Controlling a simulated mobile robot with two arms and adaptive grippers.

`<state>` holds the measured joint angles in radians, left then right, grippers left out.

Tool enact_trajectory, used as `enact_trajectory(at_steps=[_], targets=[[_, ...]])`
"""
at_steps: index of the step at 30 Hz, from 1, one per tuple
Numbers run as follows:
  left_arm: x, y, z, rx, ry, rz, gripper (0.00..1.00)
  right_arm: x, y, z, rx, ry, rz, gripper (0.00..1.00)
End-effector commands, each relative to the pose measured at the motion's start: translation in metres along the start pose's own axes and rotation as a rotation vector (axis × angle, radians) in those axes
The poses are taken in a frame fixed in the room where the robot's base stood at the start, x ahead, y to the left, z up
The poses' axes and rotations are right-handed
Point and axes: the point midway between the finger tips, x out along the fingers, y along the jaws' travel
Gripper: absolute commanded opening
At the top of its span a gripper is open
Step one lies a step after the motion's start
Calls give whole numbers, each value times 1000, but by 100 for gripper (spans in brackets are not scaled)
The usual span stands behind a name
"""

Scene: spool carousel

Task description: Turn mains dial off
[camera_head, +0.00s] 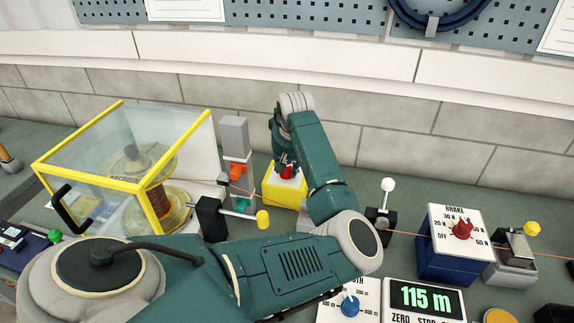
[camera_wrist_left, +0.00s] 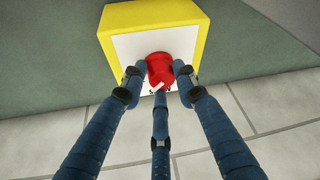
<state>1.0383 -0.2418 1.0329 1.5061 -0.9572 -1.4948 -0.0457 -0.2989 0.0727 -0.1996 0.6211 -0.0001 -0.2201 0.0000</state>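The mains dial is a red knob (camera_wrist_left: 160,70) on the white face of a yellow box (camera_wrist_left: 185,18). The box (camera_head: 284,195) stands on the bench near the middle of the head view, and a little of the red knob (camera_head: 288,172) shows there. My left gripper (camera_head: 281,160) is over the box, partly hidden by its own arm. In the left wrist view its fingers (camera_wrist_left: 160,76) close around the knob, two at the sides and one below, seemingly touching it. A white mark shows on the knob, and the label below is mostly covered. My right gripper is not in view.
A clear guard with a yellow frame (camera_head: 80,144) covers a spool to the left. A brake box with a red knob (camera_head: 461,229) and a counter reading 115 m (camera_head: 425,299) are to the right. A white-tipped lever (camera_head: 388,185) stands between. A tiled wall is behind.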

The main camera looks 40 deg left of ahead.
Motion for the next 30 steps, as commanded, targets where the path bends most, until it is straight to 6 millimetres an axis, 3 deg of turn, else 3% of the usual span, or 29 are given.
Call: enact_trajectory(at_steps=[20, 30], targets=[[-4, -2, -8, -78, 20, -35, 2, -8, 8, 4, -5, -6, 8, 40], [-6, -1, -10, -279, 28, -118, 2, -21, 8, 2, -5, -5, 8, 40]])
